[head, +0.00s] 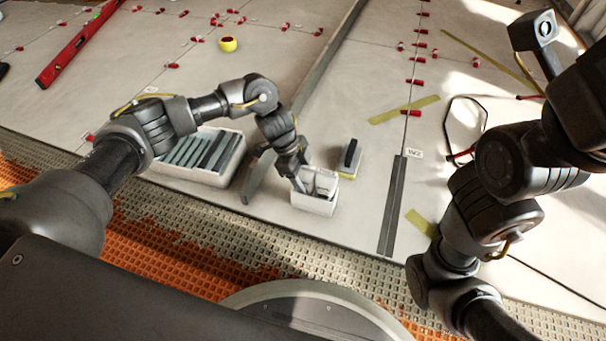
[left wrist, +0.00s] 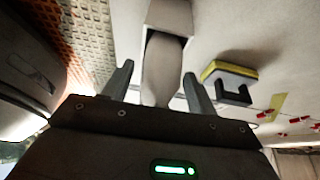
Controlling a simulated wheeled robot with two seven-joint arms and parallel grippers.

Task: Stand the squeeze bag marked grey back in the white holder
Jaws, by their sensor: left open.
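The white holder (head: 312,206) stands on the tiled floor near its front edge, and it also shows at the top of the left wrist view (left wrist: 169,14). A pale squeeze bag (left wrist: 160,70) rises from the holder's opening towards the camera; I cannot read any mark on it. In the head view, pale shapes show in the holder's top, partly hidden by my gripper. My left gripper (head: 298,182) is at the holder's opening. Its fingers (left wrist: 157,88) are open, one on each side of the bag, with visible gaps. My right gripper is not in view; only my right arm shows.
A white box of grey strips (head: 204,156) stands left of the holder. A yellow block with a dark handle (head: 350,158) lies just behind right. Dark strips (head: 393,205) lie further right. A red level (head: 78,45) and a yellow tape roll (head: 228,44) lie farther back.

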